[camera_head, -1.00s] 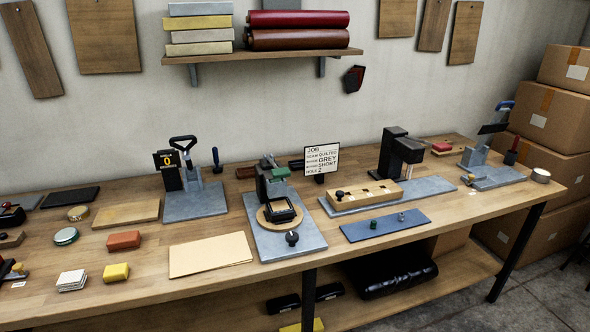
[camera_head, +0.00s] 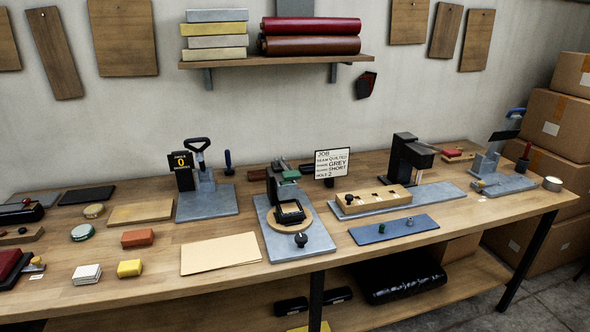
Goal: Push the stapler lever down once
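A press-like device on a grey base plate (camera_head: 207,204) stands at the left back of the bench, with a raised black loop-handled lever (camera_head: 197,150) and a black counter sign reading 0 (camera_head: 182,172). My gripper is not in view.
The wooden bench (camera_head: 160,277) runs across the view. A round-table press (camera_head: 283,222), a job card (camera_head: 332,163), a black press (camera_head: 408,157) and a blue mat (camera_head: 393,228) stand to the right of the loop-handled device. A tan sheet (camera_head: 220,253) lies before it.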

